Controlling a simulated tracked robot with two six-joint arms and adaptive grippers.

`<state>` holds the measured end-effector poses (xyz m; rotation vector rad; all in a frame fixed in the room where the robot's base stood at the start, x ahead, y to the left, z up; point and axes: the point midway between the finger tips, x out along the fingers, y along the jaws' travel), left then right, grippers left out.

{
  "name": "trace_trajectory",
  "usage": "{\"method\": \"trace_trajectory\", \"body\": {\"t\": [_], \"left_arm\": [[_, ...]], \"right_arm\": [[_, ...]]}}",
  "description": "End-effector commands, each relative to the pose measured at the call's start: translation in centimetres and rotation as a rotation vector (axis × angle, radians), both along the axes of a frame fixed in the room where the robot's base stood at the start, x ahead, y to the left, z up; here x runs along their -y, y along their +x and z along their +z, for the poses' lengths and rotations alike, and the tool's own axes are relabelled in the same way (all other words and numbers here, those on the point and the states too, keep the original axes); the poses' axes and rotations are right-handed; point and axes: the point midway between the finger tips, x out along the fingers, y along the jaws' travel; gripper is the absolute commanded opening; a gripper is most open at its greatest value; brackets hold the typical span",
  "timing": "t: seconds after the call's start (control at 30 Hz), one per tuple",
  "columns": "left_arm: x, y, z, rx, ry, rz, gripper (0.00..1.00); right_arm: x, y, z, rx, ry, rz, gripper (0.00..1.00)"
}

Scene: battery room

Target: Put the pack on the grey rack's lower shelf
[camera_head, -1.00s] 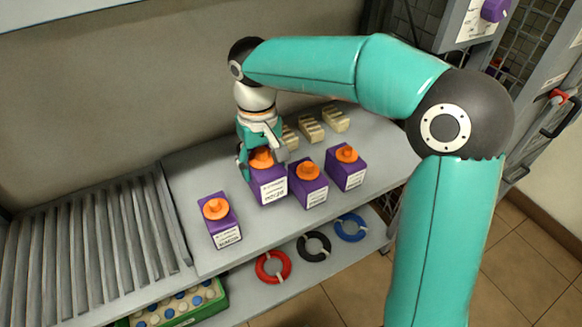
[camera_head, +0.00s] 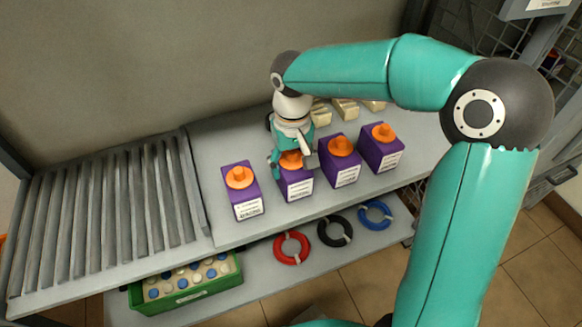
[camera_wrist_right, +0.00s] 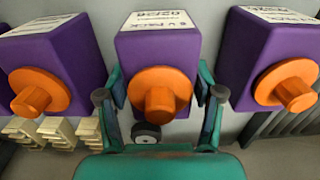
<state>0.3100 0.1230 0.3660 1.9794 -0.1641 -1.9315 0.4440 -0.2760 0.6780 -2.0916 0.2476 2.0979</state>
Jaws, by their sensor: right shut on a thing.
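Several purple packs with orange knobs and white labels stand in a row on the upper grey surface (camera_head: 225,225). My right gripper (camera_head: 292,165) is shut on the second pack (camera_head: 296,186) from the left, coming from above and behind. In the right wrist view this pack (camera_wrist_right: 157,50) is between the two teal fingers (camera_wrist_right: 160,110). It looks upright and level with its neighbours; I cannot tell if its base touches the surface. Below is a grey lower shelf (camera_head: 262,268). My left gripper is not in view.
A purple pack (camera_head: 243,192) stands left of the held one, another (camera_head: 340,163) close on its right. Pale blocks (camera_head: 345,108) lie behind. The lower shelf holds red (camera_head: 292,248), black (camera_head: 334,232) and blue (camera_head: 375,215) rings and a green crate (camera_head: 190,300). Ribbed grey slats (camera_head: 110,220) adjoin left.

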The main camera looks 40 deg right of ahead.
Motion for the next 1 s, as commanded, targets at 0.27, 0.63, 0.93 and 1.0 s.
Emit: {"method": "trace_trajectory", "body": {"t": [0.27, 0.63, 0.93, 1.0], "left_arm": [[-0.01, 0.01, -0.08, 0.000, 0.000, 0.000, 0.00], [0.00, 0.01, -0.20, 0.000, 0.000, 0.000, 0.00], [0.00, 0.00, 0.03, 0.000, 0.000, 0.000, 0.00], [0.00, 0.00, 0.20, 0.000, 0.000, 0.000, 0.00]], "right_arm": [[0.03, 0.04, -0.21, 0.003, -0.001, -0.001, 0.00], [0.02, -0.01, -0.51, 0.000, 0.000, 0.000, 0.91], [0.00, 0.02, -0.17, 0.001, 0.000, 0.000, 0.91], [0.01, 0.06, 0.33, 0.002, 0.000, 0.000, 0.91]]}}
